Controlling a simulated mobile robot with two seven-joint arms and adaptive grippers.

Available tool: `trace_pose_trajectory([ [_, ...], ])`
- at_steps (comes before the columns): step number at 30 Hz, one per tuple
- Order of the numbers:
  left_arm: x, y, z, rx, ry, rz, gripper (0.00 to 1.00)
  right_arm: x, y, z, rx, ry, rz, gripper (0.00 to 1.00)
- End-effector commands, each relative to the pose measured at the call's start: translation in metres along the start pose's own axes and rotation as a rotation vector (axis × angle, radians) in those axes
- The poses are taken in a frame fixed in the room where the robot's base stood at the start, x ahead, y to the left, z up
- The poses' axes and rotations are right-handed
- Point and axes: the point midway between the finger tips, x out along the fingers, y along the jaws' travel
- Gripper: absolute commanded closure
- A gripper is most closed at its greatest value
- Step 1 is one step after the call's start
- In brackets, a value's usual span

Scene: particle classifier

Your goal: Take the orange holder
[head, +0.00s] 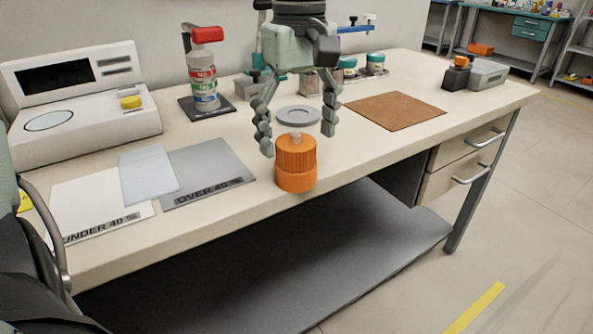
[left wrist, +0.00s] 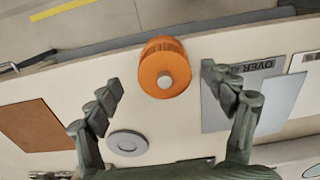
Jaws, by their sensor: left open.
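The orange holder (head: 296,175) is a ribbed orange cylinder with a small pale piece at its top centre. It stands upright at the front edge of the table. My left gripper (head: 298,138) is open and empty, with its fingers pointing down just above and behind the holder. In the left wrist view the holder (left wrist: 163,58) shows ahead between the two spread fingertips, with clear gaps on both sides. I see no finger touching it. My right gripper is not in view.
A grey disc (head: 298,115) lies behind the holder. A grey "OVER 40" mat (head: 215,172) and a white "UNDER 40" mat (head: 85,212) lie left. A red-topped bottle (head: 202,75) and a white scale (head: 85,110) stand behind. A brown mat (head: 395,111) lies right.

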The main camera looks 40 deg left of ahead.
Motion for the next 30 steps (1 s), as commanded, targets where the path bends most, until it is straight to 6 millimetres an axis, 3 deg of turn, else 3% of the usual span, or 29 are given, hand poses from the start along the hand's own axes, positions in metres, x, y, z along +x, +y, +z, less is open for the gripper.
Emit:
trace_pose_trajectory([
  [8,0.039,-0.006,-0.001,0.000,-0.002,-0.003,0.18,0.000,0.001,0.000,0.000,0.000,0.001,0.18],
  [17,0.043,-0.006,-0.001,-0.002,0.000,0.001,0.18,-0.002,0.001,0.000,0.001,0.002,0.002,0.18],
  [30,0.043,-0.006,-0.001,-0.002,0.000,0.000,0.73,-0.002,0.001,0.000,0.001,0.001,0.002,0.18],
])
